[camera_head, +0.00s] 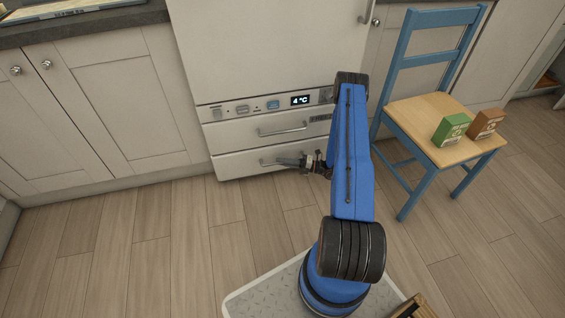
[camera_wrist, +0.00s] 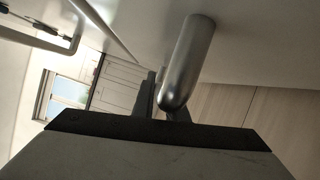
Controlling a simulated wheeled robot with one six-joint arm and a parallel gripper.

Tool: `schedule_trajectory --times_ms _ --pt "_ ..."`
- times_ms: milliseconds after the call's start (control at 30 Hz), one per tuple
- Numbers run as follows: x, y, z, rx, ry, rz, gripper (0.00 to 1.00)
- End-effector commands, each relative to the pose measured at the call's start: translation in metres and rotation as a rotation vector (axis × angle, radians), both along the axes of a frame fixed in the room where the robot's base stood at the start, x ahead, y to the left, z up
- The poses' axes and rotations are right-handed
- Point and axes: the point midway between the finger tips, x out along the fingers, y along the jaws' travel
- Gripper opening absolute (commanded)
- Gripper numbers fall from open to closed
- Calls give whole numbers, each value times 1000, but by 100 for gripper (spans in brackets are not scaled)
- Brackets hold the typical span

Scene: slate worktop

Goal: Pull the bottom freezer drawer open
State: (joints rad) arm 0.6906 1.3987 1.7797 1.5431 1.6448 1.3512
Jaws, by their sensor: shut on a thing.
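The bottom freezer drawer (camera_head: 234,168) is the lowest pale front of the fridge-freezer, just above the floor. No open gap shows at its top edge in the head view. Its metal bar handle (camera_head: 267,163) runs sideways across the front. My gripper (camera_head: 284,162) reaches in from the right and is shut on this handle. In the wrist view the handle (camera_wrist: 190,60) is a thick grey bar with a rounded end, beside the dark fingers of my gripper (camera_wrist: 162,97). My wrist and arm hide the right part of the drawer.
The upper drawer (camera_head: 232,137) with its own handle (camera_head: 283,129) sits directly above, below a panel reading 4 °C (camera_head: 301,100). A blue chair (camera_head: 403,113) with a green box (camera_head: 451,130) and a brown box (camera_head: 486,124) stands right. Floor in front is clear at left.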

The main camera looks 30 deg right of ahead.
Motion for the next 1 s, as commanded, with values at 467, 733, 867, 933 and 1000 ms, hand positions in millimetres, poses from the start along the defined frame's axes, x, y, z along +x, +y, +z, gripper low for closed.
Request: schedule_trajectory --times_ms 467,733,867,933,1000 --pt "-112 31 0 6 6 -4 0" --pt "-200 56 0 5 4 -6 0" --pt "-232 66 0 4 3 -6 0" --pt "-246 70 0 3 3 -5 0" --pt "-259 74 0 3 3 -5 0"
